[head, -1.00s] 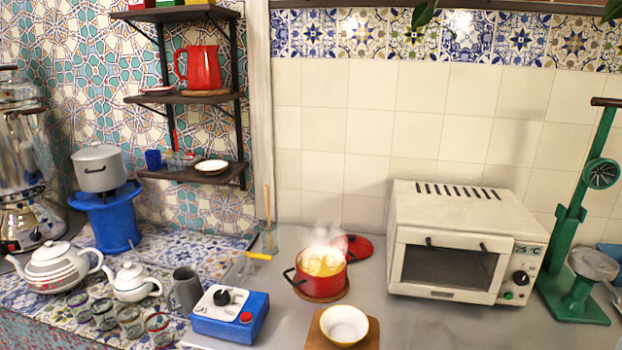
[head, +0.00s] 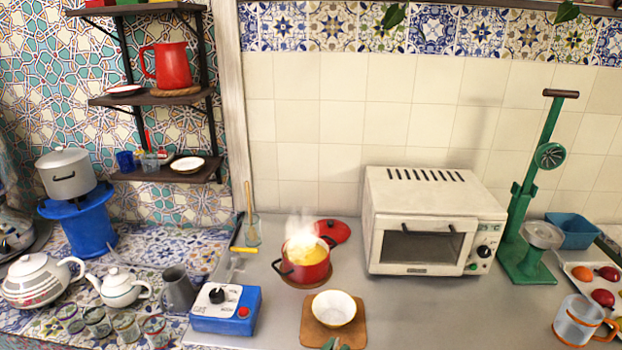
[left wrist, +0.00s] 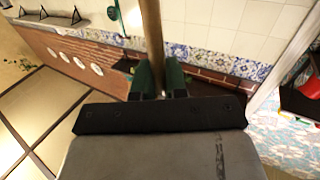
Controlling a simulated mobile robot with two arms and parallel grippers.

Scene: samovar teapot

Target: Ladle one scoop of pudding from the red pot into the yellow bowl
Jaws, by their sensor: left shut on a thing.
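The red pot (head: 305,270) stands on a round wooden mat on the grey counter in the head view. Yellow pudding (head: 310,254) fills it and steam rises from it. The yellow bowl (head: 334,311), white inside, stands upright and looks empty on a square wooden board, in front and to the right of the pot. In the left wrist view my left gripper (left wrist: 160,80) is shut on a wooden stick-like handle (left wrist: 152,40); its far end is out of view. Small dark green tips, like gripper fingers, show at the head view's bottom edge; I cannot tell whose.
The red lid (head: 332,231) lies behind the pot. A blue box with a knob (head: 225,311) stands left of the bowl, a white oven (head: 425,215) to the right. The counter in front of the oven is clear.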

